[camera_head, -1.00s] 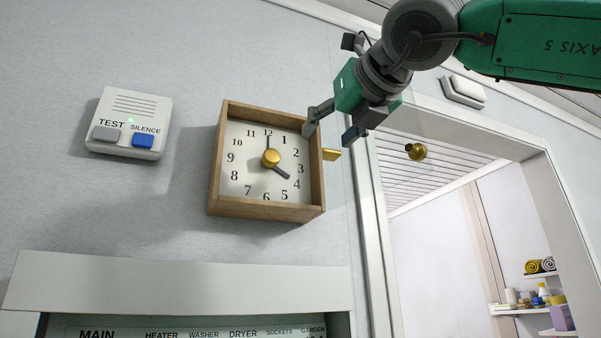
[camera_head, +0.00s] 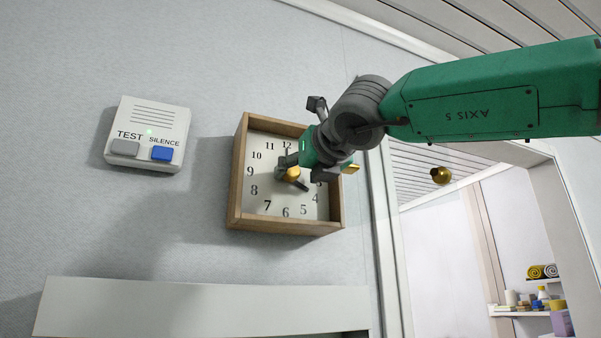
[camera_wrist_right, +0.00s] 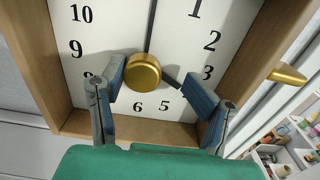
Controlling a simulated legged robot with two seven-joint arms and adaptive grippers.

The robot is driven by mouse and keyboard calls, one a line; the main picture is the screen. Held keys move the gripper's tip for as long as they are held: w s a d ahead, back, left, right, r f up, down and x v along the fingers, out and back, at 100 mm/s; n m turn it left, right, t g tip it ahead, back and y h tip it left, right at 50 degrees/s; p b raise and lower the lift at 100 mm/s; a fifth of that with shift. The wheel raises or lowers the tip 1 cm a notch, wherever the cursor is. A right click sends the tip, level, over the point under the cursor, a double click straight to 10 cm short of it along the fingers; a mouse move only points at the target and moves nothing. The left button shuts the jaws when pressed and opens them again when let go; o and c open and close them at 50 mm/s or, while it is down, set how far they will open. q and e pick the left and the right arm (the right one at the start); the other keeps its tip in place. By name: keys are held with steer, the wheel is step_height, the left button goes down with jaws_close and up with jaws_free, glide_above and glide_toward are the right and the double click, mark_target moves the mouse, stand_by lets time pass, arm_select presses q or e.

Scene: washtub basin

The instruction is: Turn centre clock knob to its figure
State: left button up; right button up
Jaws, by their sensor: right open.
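The wall clock (camera_head: 237,180) has a wooden box frame and a white face with black numerals. Its round brass centre knob (camera_head: 292,174) also shows in the right wrist view (camera_wrist_right: 143,72). The long hand points up at 12 and the short hand points down-right, near 4. My right gripper (camera_head: 299,172) is in front of the face. In the wrist view its open fingers (camera_wrist_right: 154,74) stand either side of the knob, the left one close to it, the right one farther off. I cannot tell if either touches. The numeral 4 is hidden there. My left gripper is out of view.
A brass side peg (camera_head: 351,168) sticks out right of the clock. A white box with TEST and SILENCE buttons (camera_head: 148,133) is on the wall to the left. A pale ledge (camera_head: 200,307) lies below. A doorway with a brass ball (camera_head: 441,175) is at right.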

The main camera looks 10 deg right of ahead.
steer(key=shift+w+a+f, duration=0.1)
steer(key=shift+w+a, duration=0.05)
steer(key=shift+a, duration=0.5)
steer(key=shift+w+a, duration=0.1)
steer(key=shift+a, duration=0.5)
jaws_close()
steer(key=shift+w+d+f, duration=0.1)
steer(key=shift+w+d, duration=0.05)
steer(key=shift+d, duration=0.3)
steer(key=shift+a+n+p, duration=0.25)
steer(key=shift+n+p, duration=0.2)
steer(key=shift+n, duration=0.25)
steer(key=shift+d+n+p, duration=0.15)
steer(key=shift+n+p, duration=0.75)
steer(key=shift+n, duration=0.2)
steer(key=n+p, duration=0.3)
steer(key=n, duration=0.1)
steer(key=n+p, duration=0.1)
steer(key=n, duration=0.1)
steer(key=shift+n, duration=0.3)
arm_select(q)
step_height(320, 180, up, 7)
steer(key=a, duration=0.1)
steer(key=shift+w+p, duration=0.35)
arm_select(e)
steer(key=shift+n, duration=0.9)
steer(key=shift+f, duration=0.1)
